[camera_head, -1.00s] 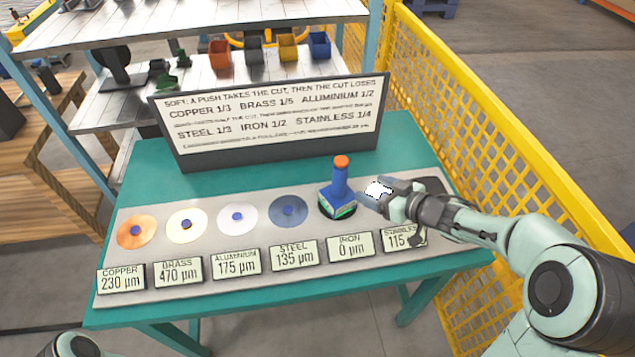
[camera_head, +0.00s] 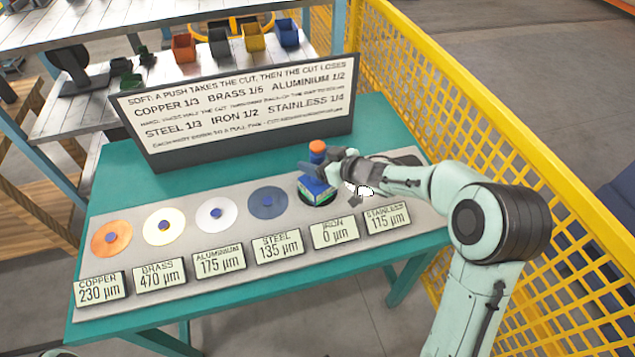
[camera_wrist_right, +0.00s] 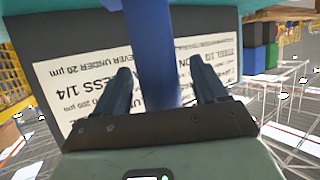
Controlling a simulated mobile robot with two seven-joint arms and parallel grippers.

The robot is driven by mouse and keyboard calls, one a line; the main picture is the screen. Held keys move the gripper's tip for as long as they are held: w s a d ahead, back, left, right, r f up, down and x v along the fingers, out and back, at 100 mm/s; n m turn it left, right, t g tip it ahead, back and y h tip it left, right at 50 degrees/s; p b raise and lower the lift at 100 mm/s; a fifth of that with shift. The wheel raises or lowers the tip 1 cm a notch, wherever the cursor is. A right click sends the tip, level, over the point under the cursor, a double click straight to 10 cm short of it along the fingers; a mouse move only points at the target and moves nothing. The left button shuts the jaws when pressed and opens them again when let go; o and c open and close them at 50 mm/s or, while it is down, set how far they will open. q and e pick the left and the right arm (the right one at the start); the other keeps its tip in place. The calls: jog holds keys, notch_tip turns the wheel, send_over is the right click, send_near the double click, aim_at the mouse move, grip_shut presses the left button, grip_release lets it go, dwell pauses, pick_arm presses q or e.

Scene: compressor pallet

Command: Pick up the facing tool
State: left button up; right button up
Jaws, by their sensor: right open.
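The facing tool (camera_head: 316,189) has a blue body and an orange knob on top. It stands upright on the disc behind the iron readout (camera_head: 334,234), which shows 0 µm. My right gripper (camera_head: 335,166) reaches in from the right at the height of the tool's handle and partly covers it. In the right wrist view the blue handle (camera_wrist_right: 150,45) stands between the two dark, spread fingers (camera_wrist_right: 164,85), with gaps visible at both sides. The tool's foot is out of that view. My left gripper is not in view.
Copper (camera_head: 112,238), brass (camera_head: 164,226), aluminium (camera_head: 216,213) and steel (camera_head: 268,201) discs lie left of the tool, with readouts in front. A text board (camera_head: 235,105) stands behind. A yellow mesh fence (camera_head: 480,140) runs along the right. A shelf (camera_head: 60,125) with bins stands at the back.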

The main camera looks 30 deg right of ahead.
jog(key=shift+x, duration=1)
jog(key=shift+c, duration=0.4)
grip_shut()
jog(key=shift+r, duration=0.25)
jog(key=shift+r, duration=0.1)
